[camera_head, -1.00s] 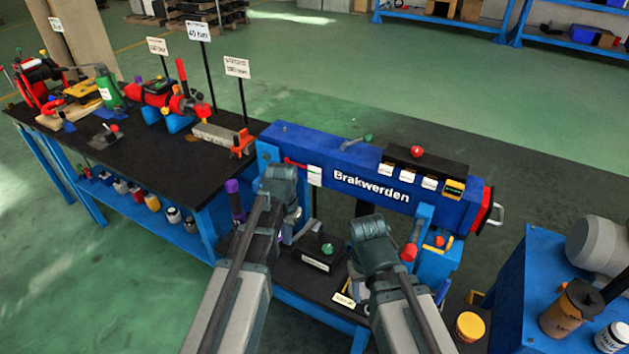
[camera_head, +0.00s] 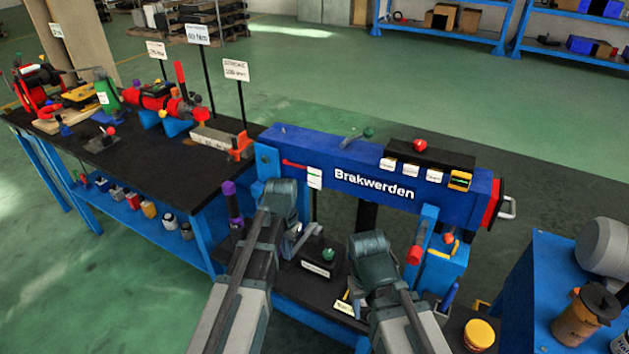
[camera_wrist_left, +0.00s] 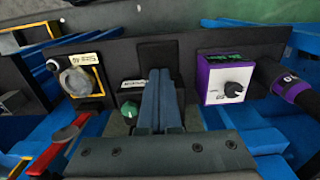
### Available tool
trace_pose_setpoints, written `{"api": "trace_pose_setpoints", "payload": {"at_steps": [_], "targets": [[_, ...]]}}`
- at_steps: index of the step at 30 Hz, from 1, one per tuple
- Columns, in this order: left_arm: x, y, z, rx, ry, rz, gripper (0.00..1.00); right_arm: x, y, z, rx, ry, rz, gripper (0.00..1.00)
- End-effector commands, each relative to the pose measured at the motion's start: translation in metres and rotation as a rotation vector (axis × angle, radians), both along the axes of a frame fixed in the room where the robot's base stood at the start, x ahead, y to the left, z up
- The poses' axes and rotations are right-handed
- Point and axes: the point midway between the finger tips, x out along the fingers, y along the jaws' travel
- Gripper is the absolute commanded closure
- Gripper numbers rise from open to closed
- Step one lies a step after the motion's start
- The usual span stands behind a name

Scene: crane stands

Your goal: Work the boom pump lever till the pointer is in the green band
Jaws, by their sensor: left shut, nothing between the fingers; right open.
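The blue boom (camera_head: 330,177) lies across the middle, with a red lever (camera_head: 295,163) near its left end. A green-knobbed lever (camera_head: 365,133) is on top, beside a small panel with a yellow-framed green display (camera_head: 460,180). I cannot tell which is the pump lever, and no pointer is readable. My left gripper (camera_head: 303,240) is shut and empty, below the boom's left end. The left wrist view shows its fingers (camera_wrist_left: 162,95) between a green knob (camera_wrist_left: 128,108) and a purple box with a dial (camera_wrist_left: 223,80). My right gripper is open; its wrist (camera_head: 372,258) hides its fingers.
A purple-topped upright handle (camera_head: 229,190) stands left of my left arm. A red-ended rod (camera_head: 415,253) is close right of my right wrist. A yellow-lidded jar (camera_head: 479,333) stands at lower right. A black bench (camera_head: 130,160) with tools fills the left.

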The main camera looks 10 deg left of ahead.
Motion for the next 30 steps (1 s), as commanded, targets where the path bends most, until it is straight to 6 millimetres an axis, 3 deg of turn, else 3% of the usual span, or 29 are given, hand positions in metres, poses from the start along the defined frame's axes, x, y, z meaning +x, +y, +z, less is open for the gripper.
{"api": "trace_pose_setpoints", "payload": {"at_steps": [30], "targets": [[0.0, 0.0, 0.095, 0.0, 0.001, 0.0, 1.0, 0.0, 0.0, 0.095, 0.0, 0.0, -0.001, 0.5]]}}
